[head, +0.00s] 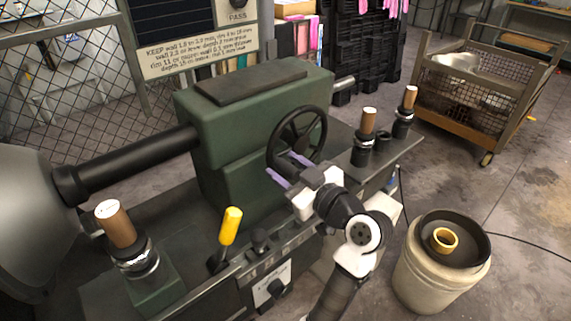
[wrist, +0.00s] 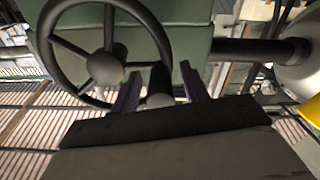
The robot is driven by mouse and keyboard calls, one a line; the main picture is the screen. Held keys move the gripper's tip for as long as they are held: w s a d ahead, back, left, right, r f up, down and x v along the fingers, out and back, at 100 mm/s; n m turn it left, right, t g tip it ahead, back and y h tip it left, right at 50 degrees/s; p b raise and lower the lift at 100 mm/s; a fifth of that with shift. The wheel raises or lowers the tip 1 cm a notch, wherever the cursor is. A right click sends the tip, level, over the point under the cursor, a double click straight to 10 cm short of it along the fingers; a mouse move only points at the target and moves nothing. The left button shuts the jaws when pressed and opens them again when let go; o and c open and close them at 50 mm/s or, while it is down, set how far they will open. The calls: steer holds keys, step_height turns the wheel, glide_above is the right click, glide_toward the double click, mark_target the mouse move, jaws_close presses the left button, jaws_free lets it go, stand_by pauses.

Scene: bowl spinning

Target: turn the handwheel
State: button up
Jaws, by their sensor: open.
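The black handwheel (head: 322,137) with spokes is mounted on the front of the green machine housing (head: 232,150). In the wrist view the handwheel's hub (wrist: 105,68) and spokes show left of centre. My gripper (head: 289,169) has its two purple fingers apart, at the lower part of the wheel. In the wrist view my gripper (wrist: 159,86) is open, with one finger close to the rim's lower right. A dark grey rounded piece (wrist: 158,88), perhaps the wheel's handle, shows between the fingers; I cannot tell whether they touch it.
A yellow-handled lever (head: 231,226) rises from the machine bed left of my arm. Wooden-handled tools (head: 368,121) stand at the bed's right end. A bucket (head: 430,275) stands on the floor at right, and a wheeled cart (head: 470,115) behind.

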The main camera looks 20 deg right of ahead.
steer(key=shift+w+a, duration=0.1)
steer(key=shift+w, duration=0.2)
jaws_close()
steer(key=shift+r, duration=0.15)
stand_by(0.3)
